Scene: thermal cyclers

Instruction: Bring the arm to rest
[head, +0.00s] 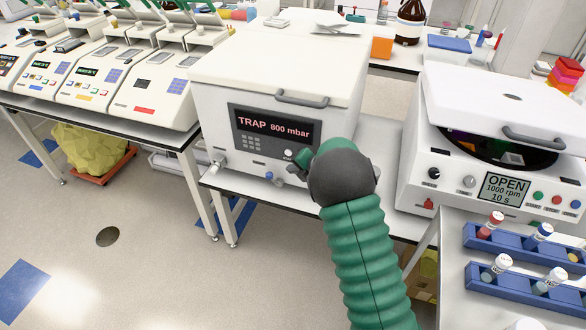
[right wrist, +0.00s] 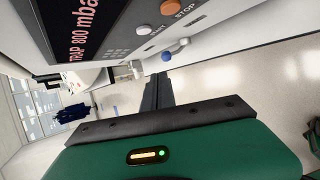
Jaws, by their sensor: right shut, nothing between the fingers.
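My right arm comes in from the bottom in the head view, with a green ribbed sleeve and a dark wrist. My right gripper (head: 299,170) is in front of the lower right of the white trap machine's (head: 275,75) front panel, mostly hidden by the wrist. In the right wrist view its dark fingers (right wrist: 157,92) are shut together with nothing between them. The machine's panel reads "TRAP 800 mbar". A blue knob (right wrist: 166,56) and an orange button (right wrist: 169,7) show near the fingers. I cannot tell whether the fingers touch the machine. My left gripper is not in view.
A centrifuge-like machine (head: 430,170) with a raised lid stands to the right, its screen reading "OPEN". Blue racks (head: 480,238) with capped tubes lie at the front right. Thermal cyclers (head: 150,100) line the left bench. The floor (head: 150,270) at left is open.

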